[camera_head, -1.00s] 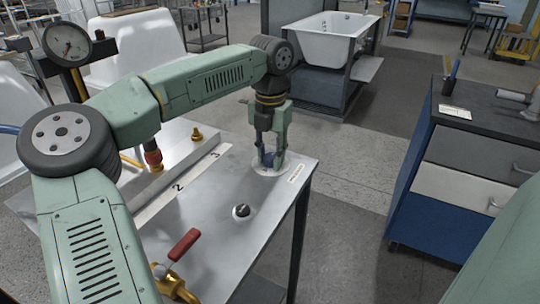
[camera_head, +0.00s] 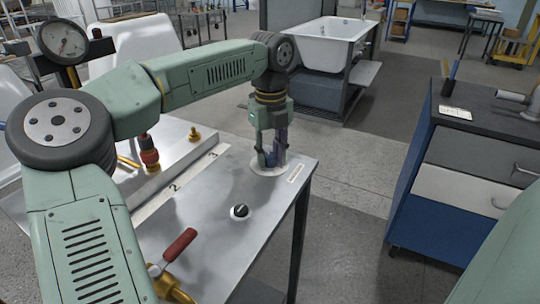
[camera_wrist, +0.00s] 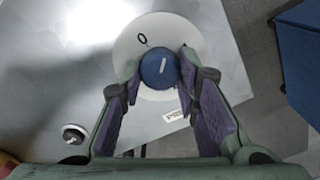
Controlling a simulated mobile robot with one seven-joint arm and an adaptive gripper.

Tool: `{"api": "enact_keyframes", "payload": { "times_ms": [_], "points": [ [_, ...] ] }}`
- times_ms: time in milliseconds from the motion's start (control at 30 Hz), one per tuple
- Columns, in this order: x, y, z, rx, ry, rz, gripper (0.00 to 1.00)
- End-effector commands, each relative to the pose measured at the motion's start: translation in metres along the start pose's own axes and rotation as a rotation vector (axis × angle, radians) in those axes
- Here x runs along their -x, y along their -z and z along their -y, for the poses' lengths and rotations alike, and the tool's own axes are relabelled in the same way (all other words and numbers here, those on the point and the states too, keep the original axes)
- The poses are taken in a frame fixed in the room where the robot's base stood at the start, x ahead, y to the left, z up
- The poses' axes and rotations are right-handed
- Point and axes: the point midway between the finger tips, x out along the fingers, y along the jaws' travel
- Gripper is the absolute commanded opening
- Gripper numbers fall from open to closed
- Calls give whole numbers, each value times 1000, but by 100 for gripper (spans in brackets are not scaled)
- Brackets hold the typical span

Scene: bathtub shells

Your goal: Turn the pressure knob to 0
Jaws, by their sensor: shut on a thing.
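The pressure knob (camera_wrist: 156,72) is a round blue knob with a short white line on top. It sits on a white round dial plate (camera_wrist: 190,34) with a 0 printed up and left of the knob. The white line runs nearly up and down in the wrist view, not clearly pointing at the 0. My gripper (camera_wrist: 160,66) is shut on the knob, one finger on each side. In the head view my gripper (camera_head: 271,160) is down at the dial plate (camera_head: 258,171) near the bench's far right corner, and its fingers mostly hide the knob.
A small black knob (camera_head: 239,211) and a red-handled valve (camera_head: 180,246) stand on the metal bench (camera_head: 205,235). A pressure gauge (camera_head: 63,42) stands at the upper left. A blue cabinet (camera_head: 410,200) is right of the bench, across a floor gap.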

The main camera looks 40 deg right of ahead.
Motion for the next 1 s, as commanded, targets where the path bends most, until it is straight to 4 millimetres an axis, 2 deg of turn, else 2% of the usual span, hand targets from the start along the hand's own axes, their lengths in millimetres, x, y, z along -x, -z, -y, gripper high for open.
{"api": "enact_keyframes", "payload": {
  "times_ms": [600,1000],
  "points": [
    [0,0,2,562,-1,0,1],
    [0,0,3,770,-1,-1,1]
  ]
}}
